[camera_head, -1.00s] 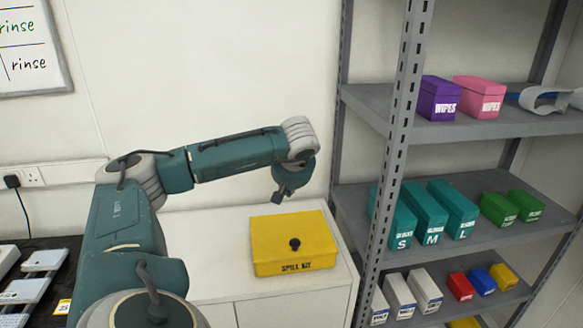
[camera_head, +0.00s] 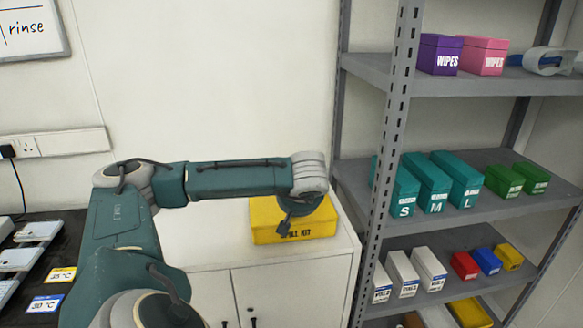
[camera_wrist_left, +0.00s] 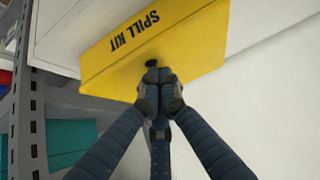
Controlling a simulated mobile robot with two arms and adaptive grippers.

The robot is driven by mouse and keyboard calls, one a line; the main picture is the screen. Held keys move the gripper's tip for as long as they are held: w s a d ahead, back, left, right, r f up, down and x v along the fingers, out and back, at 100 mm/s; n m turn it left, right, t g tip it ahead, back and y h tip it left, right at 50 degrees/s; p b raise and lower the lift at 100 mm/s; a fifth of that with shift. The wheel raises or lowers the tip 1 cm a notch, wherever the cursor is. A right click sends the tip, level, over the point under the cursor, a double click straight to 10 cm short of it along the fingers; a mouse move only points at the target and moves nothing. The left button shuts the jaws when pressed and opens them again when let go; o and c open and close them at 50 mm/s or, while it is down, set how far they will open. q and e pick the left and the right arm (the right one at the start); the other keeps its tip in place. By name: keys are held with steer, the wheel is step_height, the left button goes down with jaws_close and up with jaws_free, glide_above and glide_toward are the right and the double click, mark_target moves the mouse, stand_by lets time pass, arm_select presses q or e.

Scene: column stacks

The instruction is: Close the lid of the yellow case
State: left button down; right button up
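The yellow case (camera_head: 264,222), labelled SPILL KIT, sits on top of a white cabinet (camera_head: 290,290). Its lid looks down flat, as far as I can see; my left wrist partly covers it in the head view. My left gripper (camera_head: 284,228) is at the case's front. In the left wrist view the yellow case (camera_wrist_left: 190,45) appears with its label upside down. The left gripper's fingertips (camera_wrist_left: 158,88) are drawn together there, right by the black knob (camera_wrist_left: 151,63) on the lid. I cannot tell whether they touch it. My right gripper is not in view.
A grey metal shelf rack (camera_head: 396,110) stands close to the right of the cabinet, holding purple, pink, teal, green and white boxes. A dark bench (camera_head: 40,262) with trays is at the left. The cabinet top left of the case is clear.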

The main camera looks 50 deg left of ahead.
arm_select(q)
steer(key=shift+s+d+f, duration=0.25)
steer(key=shift+d+f, duration=0.05)
steer(key=shift+f, duration=0.45)
steer(key=v, duration=0.8)
steer(key=shift+w, duration=0.15)
